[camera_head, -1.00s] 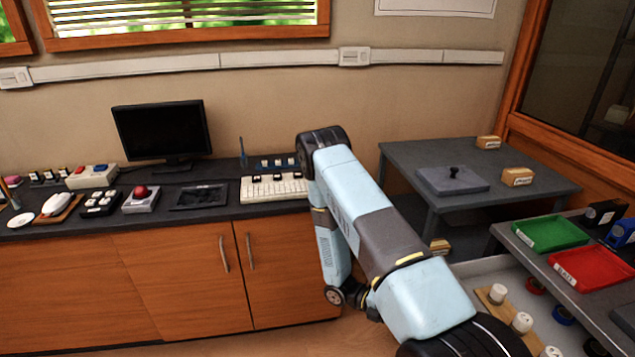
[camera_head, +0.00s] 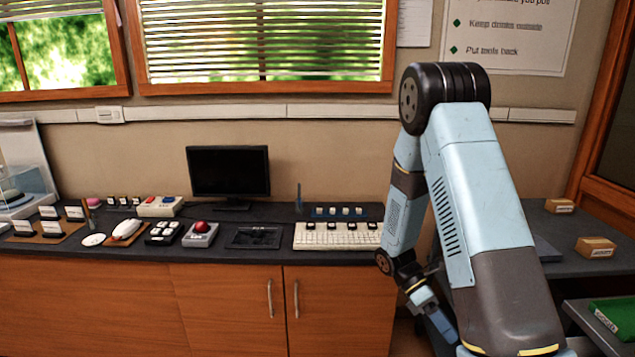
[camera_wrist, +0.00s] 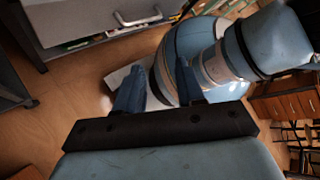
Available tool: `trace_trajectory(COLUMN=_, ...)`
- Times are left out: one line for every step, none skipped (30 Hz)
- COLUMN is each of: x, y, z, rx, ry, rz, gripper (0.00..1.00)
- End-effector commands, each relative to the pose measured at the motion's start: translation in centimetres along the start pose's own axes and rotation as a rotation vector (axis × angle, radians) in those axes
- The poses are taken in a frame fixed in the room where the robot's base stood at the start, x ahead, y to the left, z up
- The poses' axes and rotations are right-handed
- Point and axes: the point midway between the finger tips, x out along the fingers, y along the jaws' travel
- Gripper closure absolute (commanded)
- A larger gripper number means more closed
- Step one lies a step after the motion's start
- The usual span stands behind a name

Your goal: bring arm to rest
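My arm (camera_head: 480,200) is bent, with its elbow raised high in the right half of the head view and its forearm hanging down. Wood-coloured floor and pale blue parts of my own body lie beyond the fingers.
A dark counter (camera_head: 275,213) holds a monitor (camera_head: 228,172), a keyboard (camera_head: 338,236) and a red-button box (camera_head: 200,234). A grey drawer (camera_wrist: 90,20) stands open in the wrist view.

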Motion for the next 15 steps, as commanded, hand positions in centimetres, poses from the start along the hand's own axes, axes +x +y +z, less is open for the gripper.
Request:
trace_trajectory(x=-0.8, y=-0.7, z=0.6, rx=0.037, ry=0.033, rz=0.026, gripper=0.62)
trace_trajectory(x=-1.1, y=-1.1, z=0.9, rx=0.06, ry=0.052, rz=0.039, gripper=0.62)
trace_trajectory(x=-1.6, y=-1.6, z=1.2, rx=0.089, ry=0.075, rz=0.056, gripper=0.62)
trace_trajectory(x=-2.0, y=-2.0, z=1.5, rx=0.111, ry=0.093, rz=0.069, gripper=0.62)
trace_trajectory(x=-2.3, y=-2.3, z=1.8, rx=0.134, ry=0.112, rz=0.082, gripper=0.62)
trace_trajectory(x=-2.8, y=-2.9, z=2.1, rx=0.163, ry=0.138, rz=0.098, gripper=0.62)
trace_trajectory(x=-3.1, y=-3.3, z=2.4, rx=0.185, ry=0.157, rz=0.109, gripper=0.62)
trace_trajectory(x=-3.4, y=-3.7, z=2.7, rx=0.207, ry=0.175, rz=0.121, gripper=0.62)
trace_trajectory(x=-3.8, y=-4.2, z=3.0, rx=0.236, ry=0.201, rz=0.137, gripper=0.62)
trace_trajectory(x=-4.1, y=-4.6, z=3.3, rx=0.258, ry=0.221, rz=0.148, gripper=0.62)
trace_trajectory(x=-4.4, y=-5.0, z=3.5, rx=0.28, ry=0.241, rz=0.159, gripper=0.62)
trace_trajectory(x=-4.8, y=-5.6, z=3.9, rx=0.309, ry=0.267, rz=0.174, gripper=0.62)
trace_trajectory(x=-5.1, y=-6.0, z=4.2, rx=0.331, ry=0.287, rz=0.184, gripper=0.62)
trace_trajectory(x=-5.3, y=-6.4, z=4.4, rx=0.352, ry=0.307, rz=0.194, gripper=0.62)
trace_trajectory(x=-5.7, y=-7.0, z=4.7, rx=0.381, ry=0.335, rz=0.207, gripper=0.62)
